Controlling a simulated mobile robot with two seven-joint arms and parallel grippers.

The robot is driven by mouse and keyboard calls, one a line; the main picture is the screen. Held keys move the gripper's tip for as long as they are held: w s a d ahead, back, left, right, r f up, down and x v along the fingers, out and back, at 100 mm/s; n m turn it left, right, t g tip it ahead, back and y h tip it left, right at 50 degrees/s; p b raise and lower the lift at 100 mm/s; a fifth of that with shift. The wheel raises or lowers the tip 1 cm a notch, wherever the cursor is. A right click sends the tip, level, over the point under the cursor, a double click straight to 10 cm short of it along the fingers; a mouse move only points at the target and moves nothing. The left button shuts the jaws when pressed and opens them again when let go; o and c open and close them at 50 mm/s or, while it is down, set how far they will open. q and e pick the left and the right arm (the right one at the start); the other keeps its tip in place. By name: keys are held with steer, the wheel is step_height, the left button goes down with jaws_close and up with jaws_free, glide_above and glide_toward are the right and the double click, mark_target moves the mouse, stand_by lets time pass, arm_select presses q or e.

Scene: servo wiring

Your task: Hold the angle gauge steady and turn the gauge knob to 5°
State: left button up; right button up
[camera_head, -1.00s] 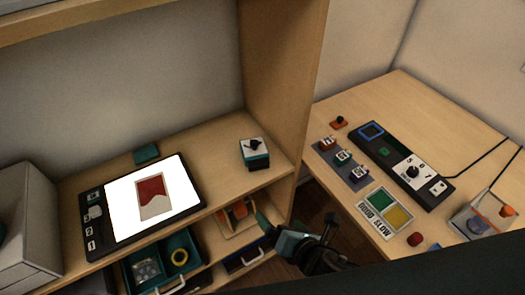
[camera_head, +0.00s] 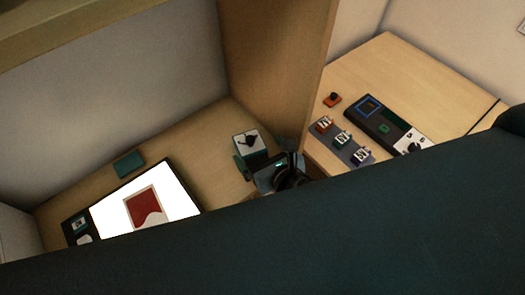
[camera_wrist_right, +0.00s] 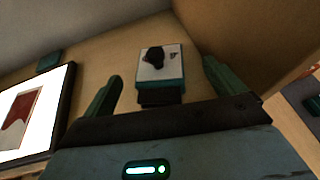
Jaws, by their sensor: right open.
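The angle gauge (camera_head: 249,147) is a small teal box with a white face and a black knob, on the wooden shelf near its right end. In the right wrist view the gauge (camera_wrist_right: 172,72) stands ahead, between the two finger directions, with the black knob (camera_wrist_right: 155,57) on its face. My right gripper (camera_wrist_right: 158,90) is open, its teal fingers apart on either side of the gauge's near end. In the head view the right gripper (camera_head: 250,170) is at the gauge's front side. Contact cannot be told. The gauge's scale marks are too small to read. My left gripper is not in view.
A tablet (camera_head: 180,194) with a white screen lies left on the shelf, a teal block (camera_head: 128,162) behind it. A wooden side panel (camera_head: 270,70) rises right of the gauge. The right table (camera_head: 400,70) holds a black control panel (camera_head: 375,115) and several small labelled blocks.

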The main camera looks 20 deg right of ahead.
mark_target(254, 145)
steer(key=x, duration=0.6)
steer(key=shift+w+a+f+b, duration=0.1)
steer(key=shift+w+b, duration=0.15)
steer(key=shift+b, duration=0.1)
